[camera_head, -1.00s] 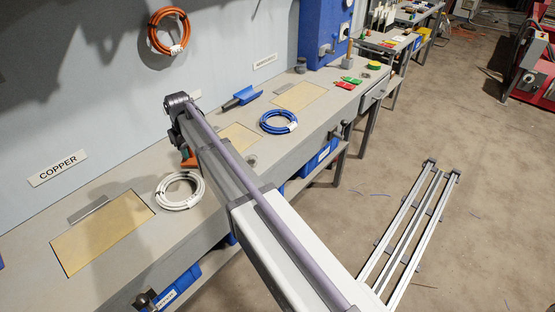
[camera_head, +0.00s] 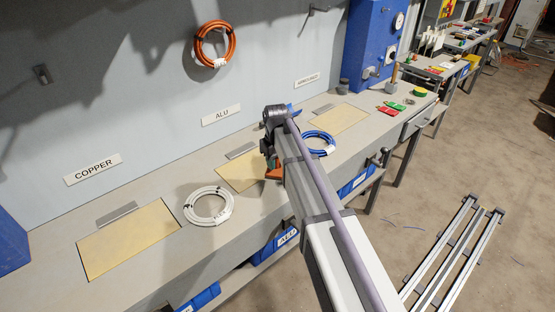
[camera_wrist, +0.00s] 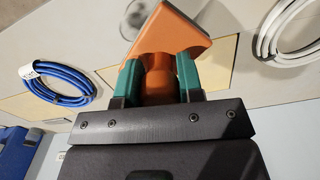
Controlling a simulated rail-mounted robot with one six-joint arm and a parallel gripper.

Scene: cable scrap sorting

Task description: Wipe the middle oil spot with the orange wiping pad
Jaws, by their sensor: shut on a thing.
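My gripper (camera_wrist: 160,78) is shut on the handle of the orange wiping pad (camera_wrist: 172,32), between two green fingertips. The pad's flat block tilts away from the gripper in the wrist view. In the head view, a bit of the orange pad (camera_head: 273,174) shows low beside my arm's end, over or near the middle yellow panel (camera_head: 238,171). I cannot tell whether it touches the bench. A shiny greyish round patch (camera_wrist: 66,9) lies near the wrist view's top edge, left of the pad. It may be an oil spot. My arm hides part of the bench in the head view.
A white cable coil (camera_head: 208,204) lies left of my arm, a blue coil (camera_head: 319,143) to its right. An orange coil (camera_head: 212,45) hangs on the wall. Red and green pieces (camera_head: 394,107) lie farther right. The left yellow panel (camera_head: 127,239) is clear.

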